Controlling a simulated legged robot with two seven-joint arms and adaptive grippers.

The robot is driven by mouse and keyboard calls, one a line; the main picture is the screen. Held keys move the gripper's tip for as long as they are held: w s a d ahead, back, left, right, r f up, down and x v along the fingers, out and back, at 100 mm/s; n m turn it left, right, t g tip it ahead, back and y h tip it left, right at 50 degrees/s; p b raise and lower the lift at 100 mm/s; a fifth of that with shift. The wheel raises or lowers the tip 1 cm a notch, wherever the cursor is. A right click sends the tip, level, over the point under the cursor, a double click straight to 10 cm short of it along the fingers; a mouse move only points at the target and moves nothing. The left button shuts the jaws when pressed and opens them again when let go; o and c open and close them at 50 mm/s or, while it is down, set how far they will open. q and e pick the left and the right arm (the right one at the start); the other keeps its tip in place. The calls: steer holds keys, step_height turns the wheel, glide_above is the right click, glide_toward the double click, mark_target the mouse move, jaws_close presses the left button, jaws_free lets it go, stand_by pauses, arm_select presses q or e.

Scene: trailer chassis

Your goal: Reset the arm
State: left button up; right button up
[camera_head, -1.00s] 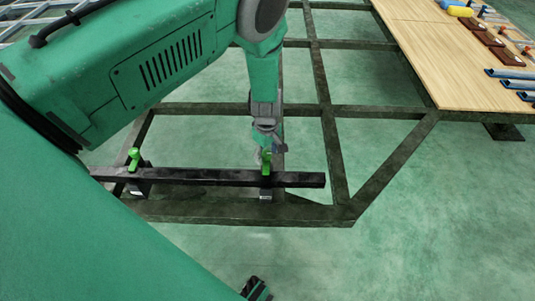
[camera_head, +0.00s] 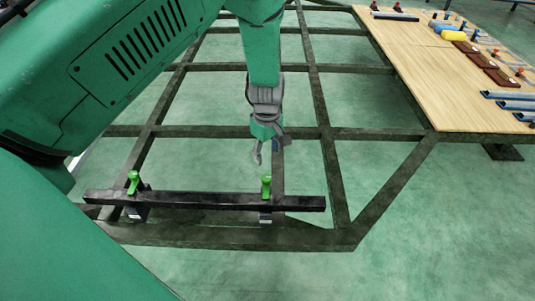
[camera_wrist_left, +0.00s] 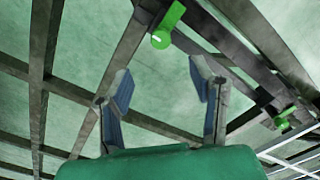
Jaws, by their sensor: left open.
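My left gripper (camera_head: 270,148) hangs above the chassis frame, just behind the right green clamp handle (camera_head: 266,186), and is apart from it. In the left wrist view its two blue-padded fingers (camera_wrist_left: 163,95) are spread with nothing between them. The right green handle (camera_wrist_left: 168,25) shows beyond the fingertips there. A left green handle (camera_head: 133,182) stands on the same black bar (camera_head: 200,200), which lies across the front of the dark chassis frame (camera_head: 340,190). My right gripper is not in view.
A wooden table (camera_head: 415,80) at the right holds blue-grey cylinders (camera_head: 515,106), brown blocks (camera_head: 485,64) and a yellow item (camera_head: 453,35). The green floor at the front right is clear. Dark beams cross below my left arm.

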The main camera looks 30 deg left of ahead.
arm_select(q)
steer(key=s+f+m, duration=0.1)
steer(key=s+f, duration=0.1)
steer(key=s, duration=0.1)
steer(key=s+a+f+m+y, duration=0.1)
steer(key=s, duration=0.2)
steer(key=s+f+m, duration=0.2)
steer(key=s, duration=0.1)
steer(key=shift+s+a+f, duration=0.35)
steer(key=shift+s+a, duration=0.05)
steer(key=s+d+m, duration=0.2)
steer(key=s+m, duration=0.4)
steer(key=s, duration=0.4)
steer(key=s+d+f+m+h+p, duration=0.1)
steer(key=s+d+m, duration=0.2)
steer(key=s+m, duration=0.3)
steer(key=s, duration=0.5)
steer(key=shift+t, duration=0.4)
